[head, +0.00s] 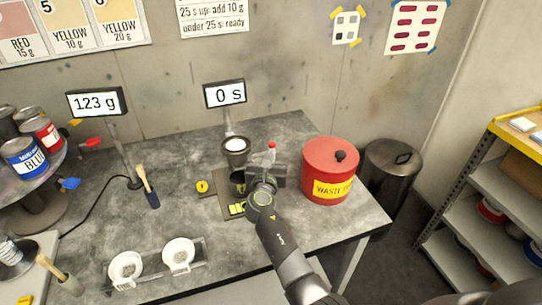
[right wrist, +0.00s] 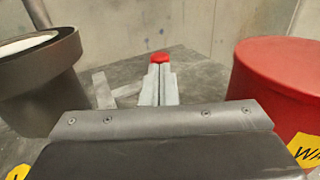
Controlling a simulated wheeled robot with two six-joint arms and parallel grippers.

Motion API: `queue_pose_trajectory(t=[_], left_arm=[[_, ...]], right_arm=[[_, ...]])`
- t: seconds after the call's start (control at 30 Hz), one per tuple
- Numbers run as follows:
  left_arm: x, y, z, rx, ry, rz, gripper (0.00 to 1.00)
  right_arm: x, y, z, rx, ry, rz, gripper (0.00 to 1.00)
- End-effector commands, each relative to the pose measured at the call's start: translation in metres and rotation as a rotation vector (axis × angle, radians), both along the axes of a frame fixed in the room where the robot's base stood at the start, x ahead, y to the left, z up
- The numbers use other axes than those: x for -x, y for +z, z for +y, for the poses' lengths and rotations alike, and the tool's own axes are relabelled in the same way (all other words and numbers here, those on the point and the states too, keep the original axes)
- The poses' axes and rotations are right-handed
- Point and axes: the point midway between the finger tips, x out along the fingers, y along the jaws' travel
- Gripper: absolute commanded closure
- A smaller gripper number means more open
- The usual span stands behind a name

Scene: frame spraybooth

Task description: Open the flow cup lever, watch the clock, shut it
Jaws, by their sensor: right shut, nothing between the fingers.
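The flow cup (head: 235,146) is a dark cup with white contents on the grey bench; it also shows at the left of the right wrist view (right wrist: 38,85). The clock (head: 225,94) behind it reads 0 s. My right gripper (head: 272,156) is just right of the cup, apart from it, with its fingers (right wrist: 158,84) shut together and empty. A red knob (right wrist: 159,57), perhaps the lever's end, shows right at the fingertips; I cannot tell whether they touch it. My arm hides part of the stand below the cup. My left gripper is out of view.
The red waste pot (head: 330,170) stands close to the right of my gripper, with a metal bin (head: 391,169) beyond. A display (head: 96,102) reads 123 g.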

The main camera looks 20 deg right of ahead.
Motion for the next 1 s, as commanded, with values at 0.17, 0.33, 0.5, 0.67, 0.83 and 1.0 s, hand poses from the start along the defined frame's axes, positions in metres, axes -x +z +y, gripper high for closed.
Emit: queue_pose_trajectory(t=[0.17, 0.33, 0.5, 0.67, 0.83, 1.0], left_arm=[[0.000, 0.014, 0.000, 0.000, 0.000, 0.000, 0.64], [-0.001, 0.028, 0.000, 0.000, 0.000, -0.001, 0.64], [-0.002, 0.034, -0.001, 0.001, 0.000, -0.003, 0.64], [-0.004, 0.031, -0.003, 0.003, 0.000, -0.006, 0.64], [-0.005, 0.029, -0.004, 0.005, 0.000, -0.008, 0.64], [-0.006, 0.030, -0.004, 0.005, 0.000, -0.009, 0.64]], right_arm=[[-0.004, 0.004, -0.008, 0.003, 0.060, 0.002, 1.00], [-0.013, 0.004, -0.019, 0.006, 0.180, 0.002, 1.00], [-0.022, 0.002, -0.027, 0.004, 0.294, 0.001, 1.00], [-0.033, -0.001, -0.034, 0.003, 0.354, 0.002, 1.00], [-0.038, 0.000, -0.037, 0.000, 0.352, 0.000, 1.00], [-0.037, 0.000, -0.037, -0.001, 0.351, 0.001, 1.00]])
